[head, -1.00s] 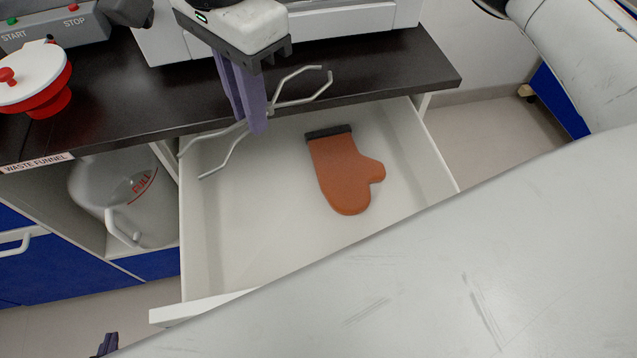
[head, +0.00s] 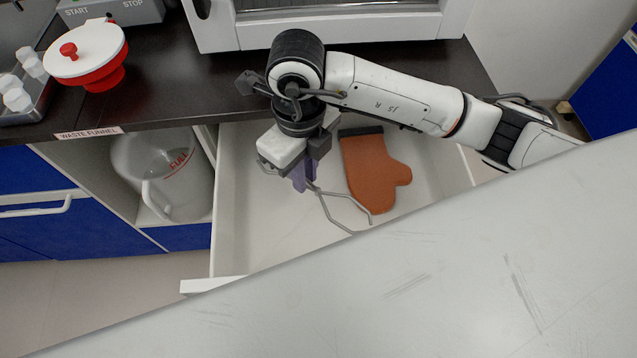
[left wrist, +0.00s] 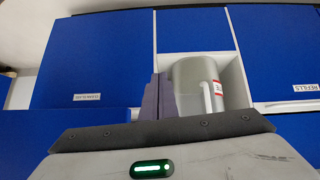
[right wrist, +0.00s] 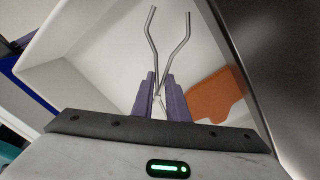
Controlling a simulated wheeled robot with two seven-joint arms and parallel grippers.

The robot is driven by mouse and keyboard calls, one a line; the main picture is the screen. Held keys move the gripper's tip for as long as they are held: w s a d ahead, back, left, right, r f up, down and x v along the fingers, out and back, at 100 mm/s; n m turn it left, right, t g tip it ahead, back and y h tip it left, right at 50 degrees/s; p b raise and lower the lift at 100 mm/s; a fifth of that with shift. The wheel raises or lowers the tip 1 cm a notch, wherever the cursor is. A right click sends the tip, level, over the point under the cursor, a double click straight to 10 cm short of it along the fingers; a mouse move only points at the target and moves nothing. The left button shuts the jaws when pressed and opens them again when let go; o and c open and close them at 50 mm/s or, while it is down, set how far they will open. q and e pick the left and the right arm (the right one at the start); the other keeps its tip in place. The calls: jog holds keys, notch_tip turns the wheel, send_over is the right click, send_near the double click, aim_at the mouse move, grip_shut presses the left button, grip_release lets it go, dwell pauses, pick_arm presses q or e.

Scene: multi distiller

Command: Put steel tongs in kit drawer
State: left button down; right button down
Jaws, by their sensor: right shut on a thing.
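The steel tongs (head: 326,208) are thin bent grey rods, held in my right gripper (head: 303,184). They point down and to the right over the open white drawer (head: 245,225), beside an orange mitt. In the right wrist view, the purple fingers of the right gripper (right wrist: 160,92) are shut on the tongs (right wrist: 153,38), whose two arms spread apart. I cannot tell whether the tongs touch the drawer floor. My left gripper (left wrist: 159,97) shows only in the left wrist view, with its fingers together and nothing between them.
The orange mitt (head: 372,175) lies in the drawer's right half; the left half is bare. The dark counter (head: 190,95) runs behind, with a red-and-white waste funnel (head: 88,50). A clear jug (head: 170,175) stands in the left cubby. A pale surface (head: 400,290) covers the front.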

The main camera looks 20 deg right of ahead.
aim_at(306, 204)
notch_tip(306, 204, down, 8)
jog(key=shift+r, duration=0.15)
dwell(0.3)
jog(key=shift+b, duration=0.4)
jog(key=c, duration=1.7)
grip_release()
jog(key=shift+c, duration=0.2)
notch_tip(306, 204, up, 12)
jog(key=shift+r+p, duration=0.1)
jog(key=shift+p, duration=0.5)
